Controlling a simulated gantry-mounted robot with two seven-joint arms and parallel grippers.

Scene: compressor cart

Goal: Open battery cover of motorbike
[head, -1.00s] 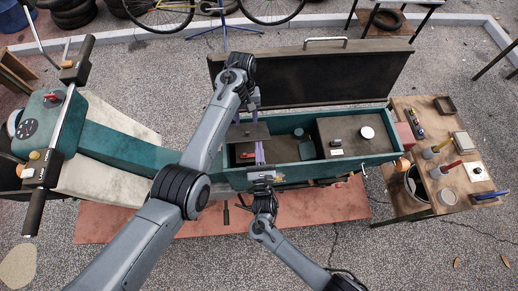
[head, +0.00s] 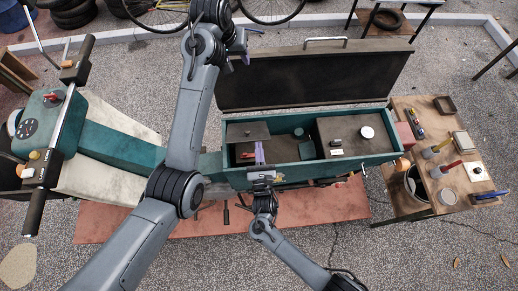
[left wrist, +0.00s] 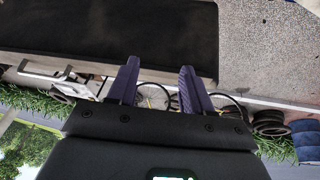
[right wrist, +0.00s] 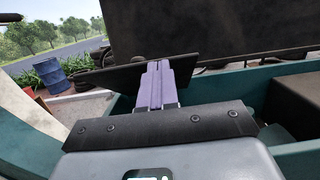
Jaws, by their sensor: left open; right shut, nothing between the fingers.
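The motorbike (head: 125,140) stands with its large dark seat lid (head: 315,75) raised, and its teal compartment is open. A dark flat plate, seemingly the battery cover (head: 248,130), is at the compartment's left end. In the right wrist view the cover (right wrist: 115,80) looks tilted up. My right gripper (head: 260,145) is shut and empty. Its purple fingers (right wrist: 155,72) overlap the cover's edge; I cannot tell whether they touch. My left gripper (head: 254,46) is open and empty, left of the raised lid. The lid also shows in the left wrist view (left wrist: 110,30).
A brown box (head: 350,135) fills the compartment's right part. A small red part (head: 246,155) lies below the cover. A wooden table (head: 440,205) with tools and cups stands at the right. Handlebars (head: 60,120) rise at the left.

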